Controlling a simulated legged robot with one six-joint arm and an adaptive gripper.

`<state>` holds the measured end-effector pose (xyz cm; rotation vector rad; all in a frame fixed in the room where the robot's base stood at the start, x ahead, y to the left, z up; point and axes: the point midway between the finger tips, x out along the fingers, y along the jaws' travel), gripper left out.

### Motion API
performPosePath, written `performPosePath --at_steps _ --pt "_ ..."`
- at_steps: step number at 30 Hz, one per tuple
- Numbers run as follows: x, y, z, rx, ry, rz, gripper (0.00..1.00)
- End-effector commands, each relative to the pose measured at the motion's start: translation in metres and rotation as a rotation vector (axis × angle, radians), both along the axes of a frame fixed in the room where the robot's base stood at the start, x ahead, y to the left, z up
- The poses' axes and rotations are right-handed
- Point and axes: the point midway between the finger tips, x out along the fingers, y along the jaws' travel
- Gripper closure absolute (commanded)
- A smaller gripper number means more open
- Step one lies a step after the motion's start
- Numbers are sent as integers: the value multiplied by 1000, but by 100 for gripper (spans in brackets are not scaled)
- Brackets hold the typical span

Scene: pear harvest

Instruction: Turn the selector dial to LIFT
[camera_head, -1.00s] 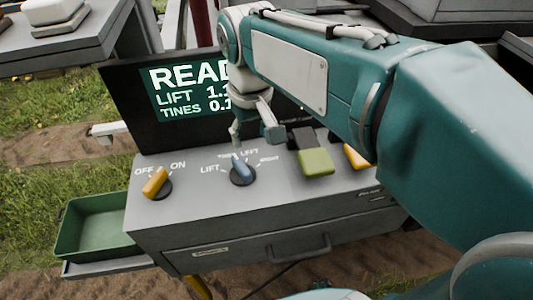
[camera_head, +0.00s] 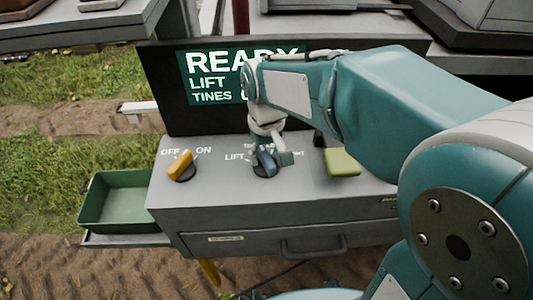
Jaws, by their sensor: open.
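The selector dial (camera_head: 266,164) has a blue handle on a dark round base, on top of the grey console. The handle leans up and slightly left, toward the upper label rather than LIFT. The LIFT label (camera_head: 234,157) shows at the dial's left; the upper and right labels are partly hidden by my gripper. My gripper (camera_head: 270,158) is open and low over the dial, one finger at the handle's left and one at its right. I cannot tell whether the fingers touch the handle.
A yellow OFF/ON switch (camera_head: 180,165) sits left of the dial and a green button (camera_head: 342,162) to its right. The READY screen (camera_head: 211,78) stands behind, partly covered by my arm. A green tray (camera_head: 124,203) is at the console's left.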

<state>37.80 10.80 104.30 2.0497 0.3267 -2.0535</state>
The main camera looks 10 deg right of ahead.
Motion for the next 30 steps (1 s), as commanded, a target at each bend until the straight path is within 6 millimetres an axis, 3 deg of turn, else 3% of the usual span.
performPosePath --at_steps 9,10,12,14,30 --pt "0 -1 -4 2 -2 0 37" --pt "0 -1 -4 2 -2 0 46" --pt "0 -1 -4 2 -2 -1 77" --pt "0 -1 -4 1 -1 -1 100" --pt "0 0 -5 0 2 84 100"
